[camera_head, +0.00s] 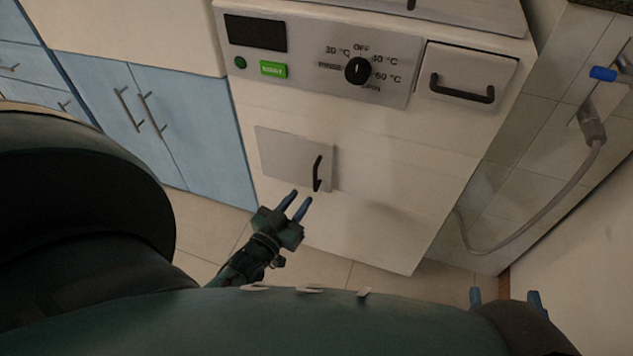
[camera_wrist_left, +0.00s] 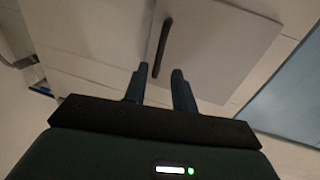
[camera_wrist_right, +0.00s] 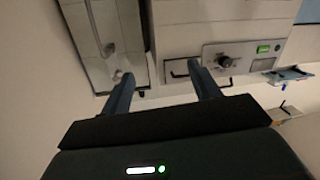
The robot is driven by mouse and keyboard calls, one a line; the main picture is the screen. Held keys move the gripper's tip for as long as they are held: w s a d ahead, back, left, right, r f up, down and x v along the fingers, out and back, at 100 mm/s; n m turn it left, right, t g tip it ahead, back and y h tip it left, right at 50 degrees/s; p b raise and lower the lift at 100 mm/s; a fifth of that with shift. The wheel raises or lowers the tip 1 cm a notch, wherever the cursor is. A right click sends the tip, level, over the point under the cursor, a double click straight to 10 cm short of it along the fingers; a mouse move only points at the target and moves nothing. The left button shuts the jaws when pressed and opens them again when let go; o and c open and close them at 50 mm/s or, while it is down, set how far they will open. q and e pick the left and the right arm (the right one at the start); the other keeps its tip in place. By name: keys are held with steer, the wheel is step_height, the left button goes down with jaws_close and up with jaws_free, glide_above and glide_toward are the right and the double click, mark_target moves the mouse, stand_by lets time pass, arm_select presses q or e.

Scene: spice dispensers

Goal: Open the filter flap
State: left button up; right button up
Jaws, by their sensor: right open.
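The filter flap (camera_head: 280,152) is a grey panel low on the white machine's front, lying flush and shut. Its black bar handle (camera_head: 317,173) is at the flap's right side. My left gripper (camera_head: 296,201) is open, with its blue fingertips just below and left of the handle in the head view. In the left wrist view the handle (camera_wrist_left: 162,45) rises from between the fingertips (camera_wrist_left: 160,74) and the flap (camera_wrist_left: 225,45) fills the upper right; I cannot tell if they touch. My right gripper (camera_head: 505,297) is open and empty at the lower right.
Above the flap are a control panel with a dial (camera_head: 358,70) and a drawer (camera_head: 465,75) with a black handle. Blue cabinets (camera_head: 185,110) stand left. A grey hose (camera_head: 540,215) hangs by the tiled wall at right. Floor in front of the machine is clear.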

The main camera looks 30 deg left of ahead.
mark_target(314, 181)
arm_select(q)
steer(key=w+b, duration=0.1)
steer(key=w, duration=0.5)
steer(key=shift+w+a+f, duration=0.1)
steer(key=shift+w+a, duration=0.05)
steer(key=shift+w, duration=0.15)
steer(key=shift+w+b, duration=0.4)
steer(key=shift+w, duration=0.4)
arm_select(e)
steer(key=shift+a+n+t+y, duration=0.4)
steer(key=shift+n+t+y, duration=0.1)
steer(key=shift+t+y, duration=0.1)
arm_select(q)
jaws_close()
